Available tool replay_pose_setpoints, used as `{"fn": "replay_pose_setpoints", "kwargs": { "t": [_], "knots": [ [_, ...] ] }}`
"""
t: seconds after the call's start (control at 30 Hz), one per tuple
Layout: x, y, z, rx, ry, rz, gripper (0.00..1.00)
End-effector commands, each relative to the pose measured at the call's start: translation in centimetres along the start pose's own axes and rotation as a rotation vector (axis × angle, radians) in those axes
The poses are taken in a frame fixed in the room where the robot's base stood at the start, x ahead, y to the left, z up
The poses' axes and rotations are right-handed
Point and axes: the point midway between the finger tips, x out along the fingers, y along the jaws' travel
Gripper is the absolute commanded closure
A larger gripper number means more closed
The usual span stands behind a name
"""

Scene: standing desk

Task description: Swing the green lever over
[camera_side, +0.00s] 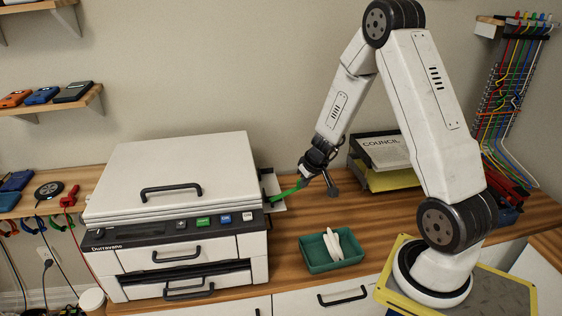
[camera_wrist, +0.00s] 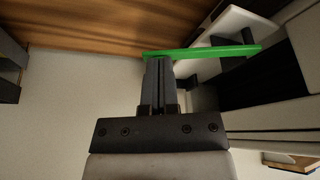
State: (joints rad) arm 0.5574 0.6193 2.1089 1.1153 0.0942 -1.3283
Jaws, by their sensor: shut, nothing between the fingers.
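The green lever (camera_side: 287,192) sticks out from the right side of the white printer (camera_side: 178,185), angled slightly up toward its free end. My gripper (camera_side: 306,176) is at the lever's free end, over the desk. In the wrist view the lever (camera_wrist: 205,51) runs across the picture, and the shut, empty fingers of my gripper (camera_wrist: 158,62) lie right against its left end. I cannot tell for sure whether they touch it. The lever's root is partly hidden beside the printer.
A green tray (camera_side: 318,266) with white items stands on the wooden desk (camera_side: 290,240) in front of the lever. A paper tray marked COUNCIL (camera_side: 385,152) stands behind right. The desk between printer and green tray is clear.

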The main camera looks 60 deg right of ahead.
Motion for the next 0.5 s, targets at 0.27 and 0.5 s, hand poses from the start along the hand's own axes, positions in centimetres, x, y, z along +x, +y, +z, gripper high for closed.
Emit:
{"fn": "replay_pose_setpoints", "kwargs": {
  "t": [0.27, 0.5],
  "knots": [
    [0.6, 0.4, -1.4, -0.129, 0.001, -0.053, 1.00],
    [1.5, 0.5, -3.5, -0.332, 0.000, -0.133, 1.00]
  ]
}}
